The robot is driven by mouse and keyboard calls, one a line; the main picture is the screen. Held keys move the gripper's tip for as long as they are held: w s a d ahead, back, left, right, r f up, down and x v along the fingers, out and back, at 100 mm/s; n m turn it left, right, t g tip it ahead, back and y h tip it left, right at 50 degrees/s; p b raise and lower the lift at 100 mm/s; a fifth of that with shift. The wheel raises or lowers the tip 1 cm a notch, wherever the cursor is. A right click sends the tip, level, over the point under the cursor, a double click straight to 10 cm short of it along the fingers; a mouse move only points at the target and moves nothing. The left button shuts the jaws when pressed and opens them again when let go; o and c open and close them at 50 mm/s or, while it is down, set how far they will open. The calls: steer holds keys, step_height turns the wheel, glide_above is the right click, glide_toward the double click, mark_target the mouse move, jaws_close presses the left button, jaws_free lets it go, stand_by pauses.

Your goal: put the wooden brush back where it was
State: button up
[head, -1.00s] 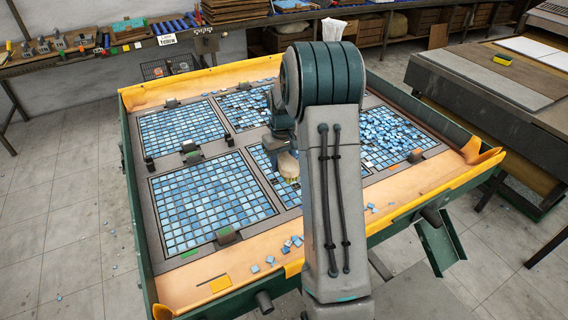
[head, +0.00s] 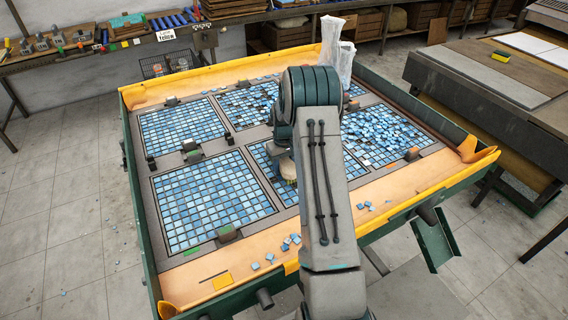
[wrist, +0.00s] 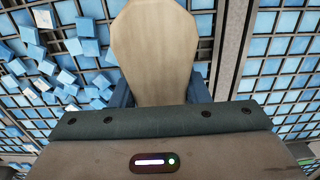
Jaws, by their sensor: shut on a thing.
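The wooden brush (wrist: 152,55) fills the upper middle of the wrist view, its pale wooden back towards the camera. My gripper (wrist: 158,92) is shut on it, with a dark blue finger on each side. In the head view the brush (head: 287,168) shows only in part beside my arm, over the lower middle grid of blue tiles. My arm hides the rest of it and most of the gripper. A little of its yellowish bristles shows at its lower edge. I cannot tell whether the bristles touch the tiles.
The green-framed table has a raised yellow rim (head: 215,75) around the tile grids. Loose blue tiles (head: 375,135) are heaped on the right grid, and a few lie on the front ledge. Clear plastic bags (head: 338,50) stand at the back. A workbench (head: 490,75) is on the right.

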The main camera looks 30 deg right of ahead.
mark_target(284, 160)
steer(key=shift+f, duration=0.1)
steer(key=o, duration=1.1)
step_height(284, 160, up, 12)
steer(key=shift+r+b, duration=0.15)
steer(key=shift+b, duration=0.75)
steer(key=s+a+r+t, duration=0.2)
steer(key=s+a+r, duration=0.95)
steer(key=s, duration=0.25)
steer(key=shift+t, duration=0.6)
steer(key=s+a, duration=0.2)
steer(key=s, duration=0.4)
steer(key=s+a, duration=0.2)
steer(key=s, duration=0.4)
steer(key=s+a, duration=0.3)
steer(key=s, duration=0.3)
steer(key=shift+s+f, duration=0.1)
steer(key=shift+s, duration=0.3)
